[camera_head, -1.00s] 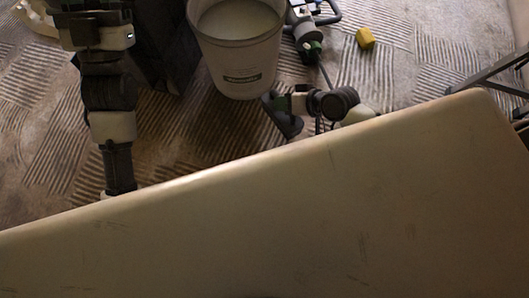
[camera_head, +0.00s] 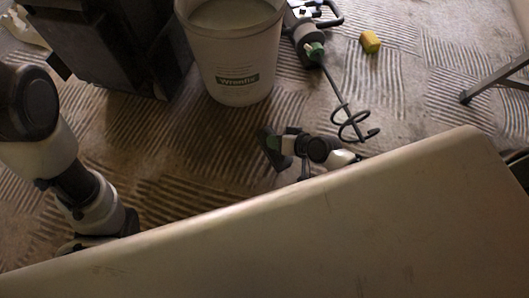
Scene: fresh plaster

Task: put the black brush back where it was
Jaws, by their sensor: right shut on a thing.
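My right gripper (camera_head: 289,145) is low over the floor, near the middle of the view. It is shut on a dark, flat-ended thing that looks like the black brush (camera_head: 271,149). The brush is small and dim here, and the fingers hide part of it. Whether it touches the floor I cannot tell. My left arm comes in at the left and runs down out of sight behind the foreground; its gripper does not show.
A white bucket (camera_head: 232,62) with pale contents stands beyond the right gripper. A mixer (camera_head: 310,45) with a spiral paddle lies right of it, near a yellow sponge (camera_head: 370,42). A black box-like thing (camera_head: 105,40) stands upper left. A metal leg (camera_head: 497,78) stands right.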

